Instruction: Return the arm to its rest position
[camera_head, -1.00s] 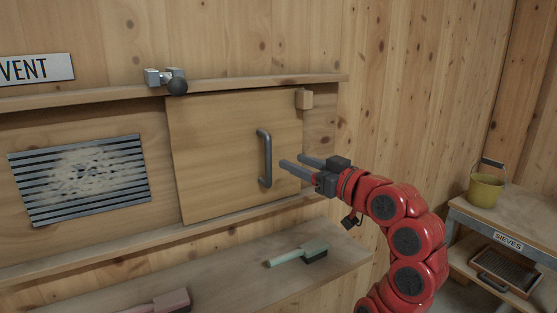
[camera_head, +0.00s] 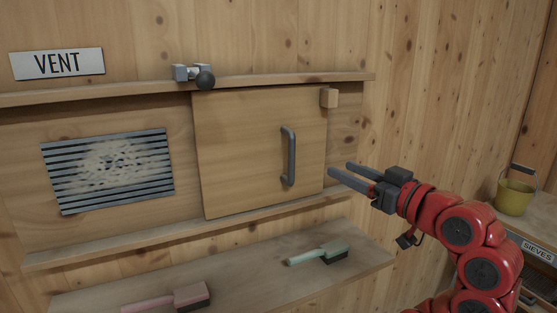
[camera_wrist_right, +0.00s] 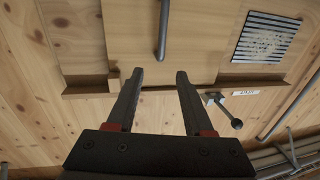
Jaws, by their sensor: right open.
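My right gripper (camera_head: 347,174) is open and empty, held in front of the wall to the right of the sliding wooden panel (camera_head: 240,150). The panel's dark grey handle (camera_head: 288,156) stands upright, apart from the fingertips. In the right wrist view, my right gripper (camera_wrist_right: 157,75) shows two separate fingers with nothing between them, and the handle (camera_wrist_right: 163,30) lies beyond them. My red right arm comes in from the lower right. My left gripper is not in view.
A slatted vent (camera_head: 108,170) with pale dust is left of the panel, under a VENT sign (camera_head: 57,64). A latch with a dark knob (camera_head: 205,78) sits on the upper rail. A green brush (camera_head: 320,253) and a pink brush (camera_head: 170,299) lie on the shelf (camera_head: 240,284). A yellow bucket (camera_head: 514,196) stands right.

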